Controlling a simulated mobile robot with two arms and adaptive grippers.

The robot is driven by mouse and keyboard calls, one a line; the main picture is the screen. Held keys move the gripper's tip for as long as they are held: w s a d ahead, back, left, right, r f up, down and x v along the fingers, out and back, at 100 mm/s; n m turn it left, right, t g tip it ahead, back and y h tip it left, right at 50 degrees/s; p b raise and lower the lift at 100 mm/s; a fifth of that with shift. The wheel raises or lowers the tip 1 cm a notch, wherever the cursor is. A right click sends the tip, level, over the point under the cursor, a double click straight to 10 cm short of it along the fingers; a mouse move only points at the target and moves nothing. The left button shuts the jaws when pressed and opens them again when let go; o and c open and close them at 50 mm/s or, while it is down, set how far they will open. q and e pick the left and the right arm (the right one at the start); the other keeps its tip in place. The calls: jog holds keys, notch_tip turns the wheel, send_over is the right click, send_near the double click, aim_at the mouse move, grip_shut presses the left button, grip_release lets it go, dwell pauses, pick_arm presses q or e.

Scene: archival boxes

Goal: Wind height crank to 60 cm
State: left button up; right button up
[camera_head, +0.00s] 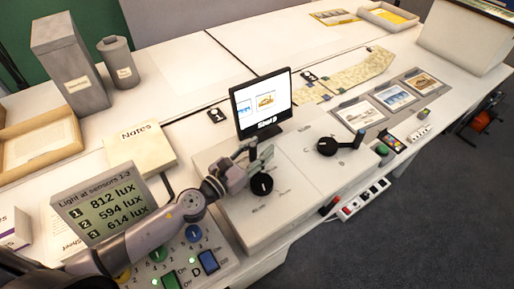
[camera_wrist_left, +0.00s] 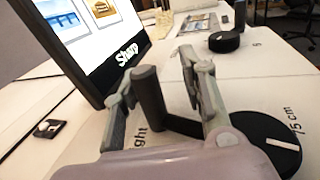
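The height crank is a black disc (camera_head: 262,184) on the front left of the pale panel, below the screen. It also shows in the left wrist view (camera_wrist_left: 262,140), with a white mark near a printed "75 cm". Its upright dark handle (camera_wrist_left: 150,98) stands at the end of an arm. My left gripper (camera_head: 252,155) is over this handle. In the left wrist view the handle is between the two fingers (camera_wrist_left: 160,75), nearer the left finger, with a gap on the right; I cannot tell whether it touches. The printed label is partly hidden. My right gripper is not in view.
A screen (camera_head: 262,102) reading "Sharp" stands close behind the gripper. A second black crank (camera_head: 328,146) is to the right on the panel. A light readout (camera_head: 103,205) and coloured buttons (camera_head: 193,233) lie near my left arm. Clear floor is at lower right.

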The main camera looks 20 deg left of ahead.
pick_arm(q)
jog(key=shift+a, duration=0.15)
jog(key=shift+v, duration=3.75)
jog(key=shift+c, duration=0.4)
